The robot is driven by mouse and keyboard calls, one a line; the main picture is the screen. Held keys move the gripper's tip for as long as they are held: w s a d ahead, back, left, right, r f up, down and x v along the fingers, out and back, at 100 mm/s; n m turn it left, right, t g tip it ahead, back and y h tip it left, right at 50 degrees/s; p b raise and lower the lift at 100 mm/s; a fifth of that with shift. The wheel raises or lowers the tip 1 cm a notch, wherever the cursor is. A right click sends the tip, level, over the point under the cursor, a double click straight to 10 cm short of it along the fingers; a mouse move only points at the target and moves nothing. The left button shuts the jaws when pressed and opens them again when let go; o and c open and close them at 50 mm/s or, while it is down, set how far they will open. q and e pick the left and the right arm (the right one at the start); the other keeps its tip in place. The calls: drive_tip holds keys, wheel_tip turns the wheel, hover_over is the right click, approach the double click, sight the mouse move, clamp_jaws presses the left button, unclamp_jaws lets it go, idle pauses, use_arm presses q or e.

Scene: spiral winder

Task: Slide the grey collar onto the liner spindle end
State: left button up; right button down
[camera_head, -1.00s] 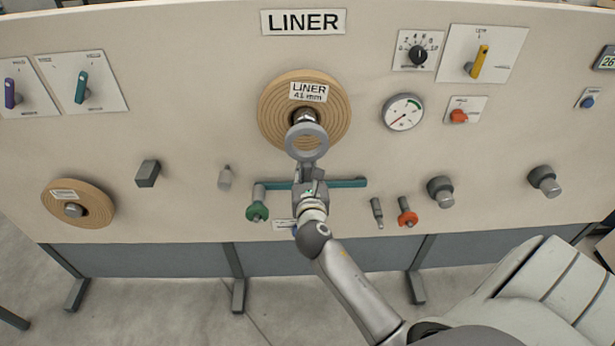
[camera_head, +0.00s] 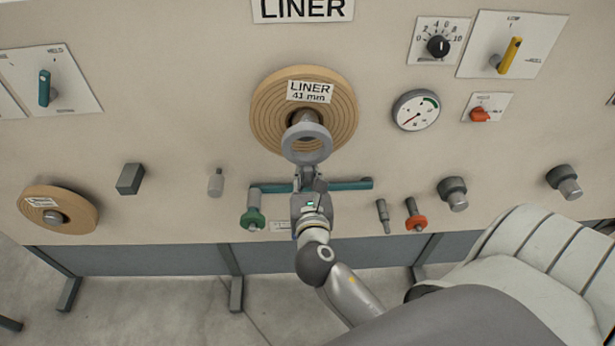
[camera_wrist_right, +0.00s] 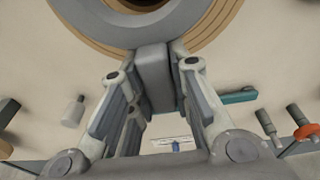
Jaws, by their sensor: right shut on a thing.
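The grey collar (camera_head: 307,156) is a ring held in front of the liner roll (camera_head: 267,110), just below the spindle end (camera_head: 304,119). Its ring overlaps the lower part of the spindle in the head view, and I cannot tell whether it is around it. My right gripper (camera_head: 307,180) is shut on the collar's tab below the ring. In the right wrist view the fingers (camera_wrist_right: 153,75) close on a grey block-like tab, with part of the collar (camera_wrist_right: 75,18) above. The spindle end is partly hidden by the collar. My left gripper is not in view.
A teal bar (camera_head: 350,184) runs behind my right gripper. Green (camera_head: 252,219) and orange (camera_head: 416,222) knobs flank it. A smaller roll (camera_head: 75,205) sits at the left, grey knobs (camera_head: 453,193) at the right. The gauge (camera_head: 416,110) is right of the liner roll.

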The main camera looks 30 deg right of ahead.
sight(306, 147)
drive_tip(key=shift+x, duration=0.9)
drive_tip(key=x, duration=0.1)
drive_tip(key=b+x, duration=0.1)
drive_tip(key=x, duration=0.3)
drive_tip(key=shift+d+r, duration=0.1)
drive_tip(key=shift+r, duration=0.3)
drive_tip(key=shift+w+d, duration=0.1)
drive_tip(key=shift+w, duration=0.1)
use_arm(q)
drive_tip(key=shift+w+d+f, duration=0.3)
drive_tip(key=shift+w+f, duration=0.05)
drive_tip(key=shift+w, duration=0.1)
use_arm(e)
drive_tip(key=c, duration=1.4)
unclamp_jaws()
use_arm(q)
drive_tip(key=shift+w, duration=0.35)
use_arm(e)
drive_tip(key=shift+o, duration=0.7)
drive_tip(key=shift+f, duration=0.1)
